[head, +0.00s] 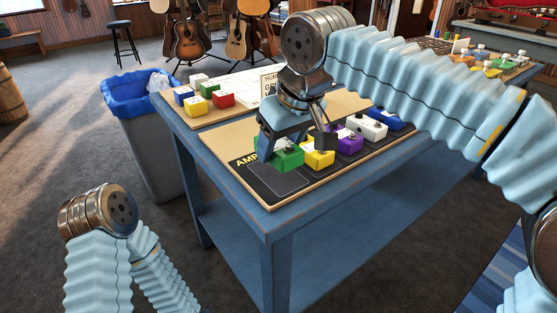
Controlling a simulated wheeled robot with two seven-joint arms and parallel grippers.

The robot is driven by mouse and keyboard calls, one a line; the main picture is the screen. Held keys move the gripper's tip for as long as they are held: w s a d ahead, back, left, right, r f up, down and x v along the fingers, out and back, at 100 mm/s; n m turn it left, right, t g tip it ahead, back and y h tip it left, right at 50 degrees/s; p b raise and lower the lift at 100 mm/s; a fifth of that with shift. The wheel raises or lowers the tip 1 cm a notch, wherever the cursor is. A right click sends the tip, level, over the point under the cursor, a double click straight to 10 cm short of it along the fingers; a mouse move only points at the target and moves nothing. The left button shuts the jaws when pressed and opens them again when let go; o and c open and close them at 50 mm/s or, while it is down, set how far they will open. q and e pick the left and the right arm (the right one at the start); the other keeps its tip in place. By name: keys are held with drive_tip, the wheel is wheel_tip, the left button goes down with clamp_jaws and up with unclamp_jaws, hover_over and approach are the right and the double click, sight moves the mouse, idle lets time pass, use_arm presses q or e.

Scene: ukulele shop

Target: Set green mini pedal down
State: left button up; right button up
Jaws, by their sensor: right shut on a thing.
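The green mini pedal (287,159) is at the front left of a dark board (278,182) lettered "AMP" on the blue table. My right gripper (282,145) reaches down from above and is shut on the green pedal, partly covering it. Whether the pedal's underside touches the board I cannot tell. To its right, a yellow pedal (319,155), a purple pedal (346,142), a white pedal (368,126) and a blue pedal (386,118) stand in a row. My left arm shows at lower left, but its gripper is not in view.
More small pedals, including a red pedal (222,99) and a yellow one (196,106), stand on a board at the table's back left. A grey bin (150,150) with a blue liner stands left of the table (290,216). Guitars (192,37) and a stool (122,40) are behind.

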sight(278, 175)
drive_tip(key=shift+w+f, duration=0.25)
drive_tip(key=shift+f, duration=0.05)
drive_tip(key=shift+s+d+b+x, duration=0.1)
drive_tip(key=shift+d+b+x, duration=0.05)
drive_tip(key=shift+x, duration=0.8)
drive_tip(key=shift+s+d+b+x, duration=0.1)
drive_tip(key=shift+s+b+x, duration=0.05)
drive_tip(key=shift+x, duration=0.8)
drive_tip(key=shift+f, duration=0.15)
drive_tip(key=shift+f, duration=0.2)
drive_tip(key=o, duration=1.1)
drive_tip(key=shift+o, duration=0.2)
